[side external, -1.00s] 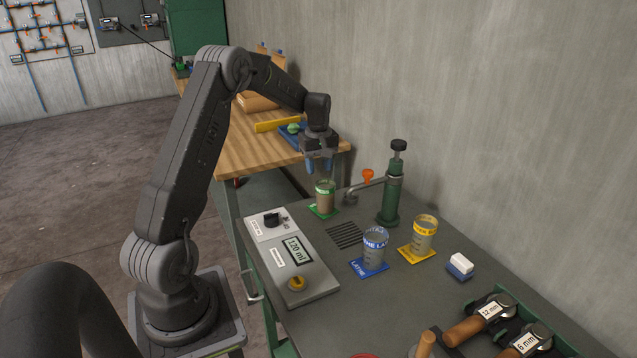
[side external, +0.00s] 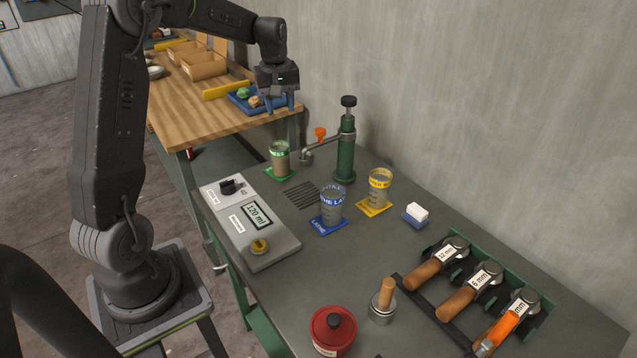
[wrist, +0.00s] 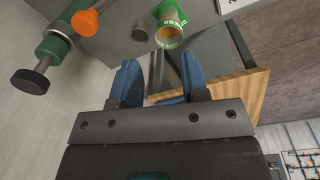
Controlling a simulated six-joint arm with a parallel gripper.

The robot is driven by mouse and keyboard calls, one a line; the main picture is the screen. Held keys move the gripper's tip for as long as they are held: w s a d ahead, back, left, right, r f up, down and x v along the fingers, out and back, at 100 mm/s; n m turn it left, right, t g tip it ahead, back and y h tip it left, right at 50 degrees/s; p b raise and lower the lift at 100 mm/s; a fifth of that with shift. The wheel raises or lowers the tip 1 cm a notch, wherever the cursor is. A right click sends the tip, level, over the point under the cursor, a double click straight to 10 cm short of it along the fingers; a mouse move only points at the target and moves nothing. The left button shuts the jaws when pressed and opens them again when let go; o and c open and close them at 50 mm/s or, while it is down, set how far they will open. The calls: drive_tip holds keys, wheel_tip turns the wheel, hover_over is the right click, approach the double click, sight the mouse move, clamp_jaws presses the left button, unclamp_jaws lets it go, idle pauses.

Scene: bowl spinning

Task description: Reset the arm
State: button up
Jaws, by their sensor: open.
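My gripper (side external: 281,107) hangs above and apart from the green-banded cup (side external: 279,158) in the side view. Its blue fingers are spread with nothing between them. The wrist view shows both fingers of my gripper (wrist: 160,75) apart, with the green-banded cup (wrist: 169,32) beyond their tips. That cup stands upright on a green mat beside the green pump column (side external: 346,145). A blue-banded cup (side external: 333,207) stands on a blue mat, and a yellow-banded cup (side external: 380,188) on a yellow mat.
A control panel (side external: 258,240) with a display reading 120 ml lies at the bench's left edge. A white-and-blue block (side external: 416,215), a red canister (side external: 333,330) and a rack of handled tools (side external: 455,300) are on the bench. A wooden table (side external: 190,118) with trays stands behind.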

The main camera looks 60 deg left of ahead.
drive_tip(key=s+d+r+m+t, duration=0.1)
drive_tip(key=s+d+r+m, duration=0.3)
drive_tip(key=d, duration=0.5)
drive_tip(key=s+d+r+m+t, duration=0.2)
drive_tip(key=s+d+m, duration=0.8)
drive_tip(key=s+d, duration=0.7)
drive_tip(key=shift+d+t+h, duration=0.15)
drive_tip(key=shift+t+h, duration=0.15)
drive_tip(key=shift+t, duration=0.6)
